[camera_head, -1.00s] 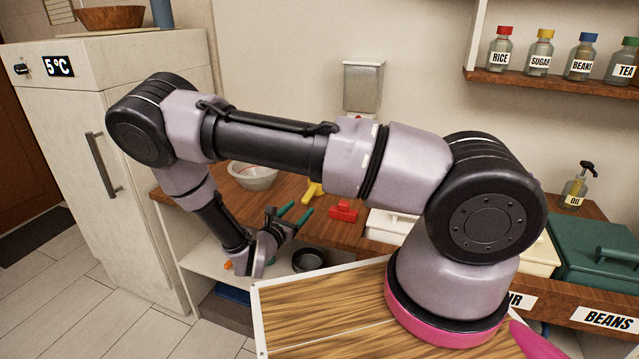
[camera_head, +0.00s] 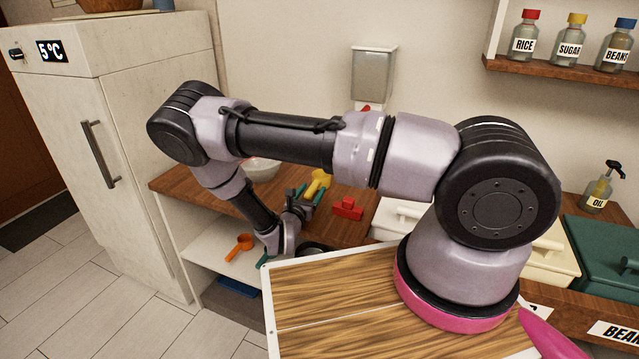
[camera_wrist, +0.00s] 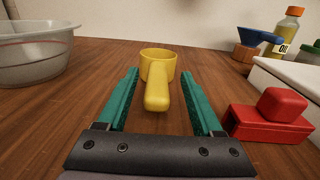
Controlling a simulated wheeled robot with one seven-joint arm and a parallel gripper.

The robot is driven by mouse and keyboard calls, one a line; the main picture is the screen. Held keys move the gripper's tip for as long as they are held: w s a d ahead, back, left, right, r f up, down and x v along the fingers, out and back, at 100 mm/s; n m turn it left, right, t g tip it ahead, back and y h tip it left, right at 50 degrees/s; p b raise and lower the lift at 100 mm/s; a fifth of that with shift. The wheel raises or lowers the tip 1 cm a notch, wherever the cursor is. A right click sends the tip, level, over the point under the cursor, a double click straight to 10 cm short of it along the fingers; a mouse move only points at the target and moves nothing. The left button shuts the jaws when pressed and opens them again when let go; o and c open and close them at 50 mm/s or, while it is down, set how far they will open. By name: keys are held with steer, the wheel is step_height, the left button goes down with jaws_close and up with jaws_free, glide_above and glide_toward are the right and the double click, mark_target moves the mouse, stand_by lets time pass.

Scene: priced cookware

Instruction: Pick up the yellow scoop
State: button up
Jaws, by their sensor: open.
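The yellow scoop (camera_wrist: 158,72) stands on the wooden counter in the wrist view, its cup farther off and its handle pointing toward me. It also shows in the head view (camera_head: 317,183), partly behind my gripper. My gripper (camera_wrist: 160,75) is open, with its two green fingers on either side of the scoop's handle. The fingers appear apart from the handle, with a gap on each side. In the head view my gripper (camera_head: 308,193) is low over the counter, and the exact contact there is too small to tell.
A red block-shaped object (camera_wrist: 270,122) sits close by the right finger. A grey bowl (camera_wrist: 35,48) stands to the left. A blue scoop (camera_wrist: 262,37) and an oil bottle (camera_wrist: 288,28) are farther back right. An orange scoop (camera_head: 240,243) lies on the lower shelf.

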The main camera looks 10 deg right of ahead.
mark_target(315, 183)
steer(key=shift+x, duration=1.95)
jaws_close()
